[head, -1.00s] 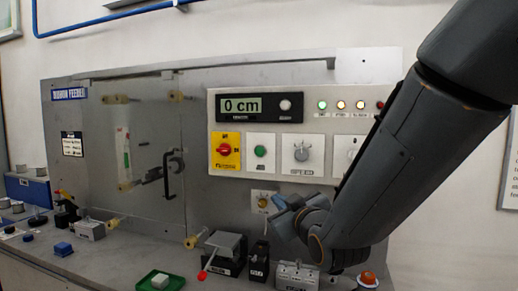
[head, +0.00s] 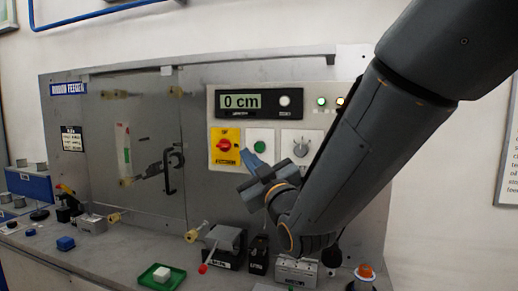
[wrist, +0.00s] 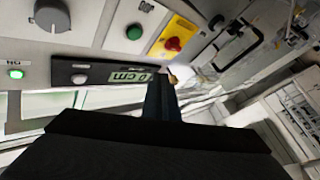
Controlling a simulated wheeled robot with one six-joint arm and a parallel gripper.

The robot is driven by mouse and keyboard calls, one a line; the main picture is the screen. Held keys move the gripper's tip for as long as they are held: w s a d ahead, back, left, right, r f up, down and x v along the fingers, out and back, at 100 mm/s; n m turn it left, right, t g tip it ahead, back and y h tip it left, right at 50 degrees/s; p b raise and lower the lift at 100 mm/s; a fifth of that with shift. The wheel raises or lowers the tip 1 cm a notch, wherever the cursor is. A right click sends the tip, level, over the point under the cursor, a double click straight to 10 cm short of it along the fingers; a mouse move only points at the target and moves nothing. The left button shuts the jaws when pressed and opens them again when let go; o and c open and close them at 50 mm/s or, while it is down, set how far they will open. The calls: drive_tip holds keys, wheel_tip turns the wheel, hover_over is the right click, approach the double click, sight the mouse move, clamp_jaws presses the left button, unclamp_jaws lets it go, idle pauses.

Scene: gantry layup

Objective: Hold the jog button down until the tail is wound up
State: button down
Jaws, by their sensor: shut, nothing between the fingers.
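The green push button (head: 260,147) sits on a white plate of the control panel, between a red knob and a grey knob. It also shows in the wrist view (wrist: 134,32). In the wrist view the closed fingers (wrist: 160,98) point toward the panel below the button. The display (head: 240,101) reads 0 cm. I cannot make out the tail.
The red knob (head: 224,145) on yellow and the grey knob (head: 299,145) flank the button. A clear door with a black handle (head: 171,171) is at left. Grey and black blocks stand on the bench below; a green tray (head: 149,278) lies in front.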

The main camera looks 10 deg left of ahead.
sight(259, 147)
drive_tip(key=shift+w+d+b, duration=0.2)
drive_tip(key=shift+w, duration=1.7)
drive_tip(key=shift+w+d+b, duration=0.15)
drive_tip(key=shift+w+b, duration=0.05)
drive_tip(key=shift+w, duration=1.65)
drive_tip(key=shift+w, duration=0.1)
drive_tip(key=shift+w+b, duration=0.3)
drive_tip(key=shift+b, duration=0.05)
